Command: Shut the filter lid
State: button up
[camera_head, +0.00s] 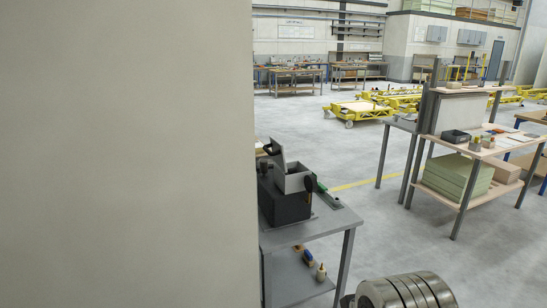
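A dark box-like unit (284,204) stands on a grey workbench in the middle of the view. A grey open-topped housing (295,178) sits on top of it. A dark flap (277,153), which looks like the filter lid, stands raised at the housing's back left side, so the lid appears open. A black rounded part (310,183) is at the housing's right side. My gripper is not in view.
A large plain beige surface (125,150) close to the camera hides the left side. The grey workbench (325,222) has a lower shelf with small items. A shelved wooden-topped bench (460,150) stands right. Yellow trolleys (360,110) stand behind. Grey floor between is clear.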

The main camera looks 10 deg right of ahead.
aim_at(278, 153)
jog(key=i, duration=1)
jog(key=k, duration=0.5)
jog(key=u, duration=0.7)
jog(key=i, duration=0.3)
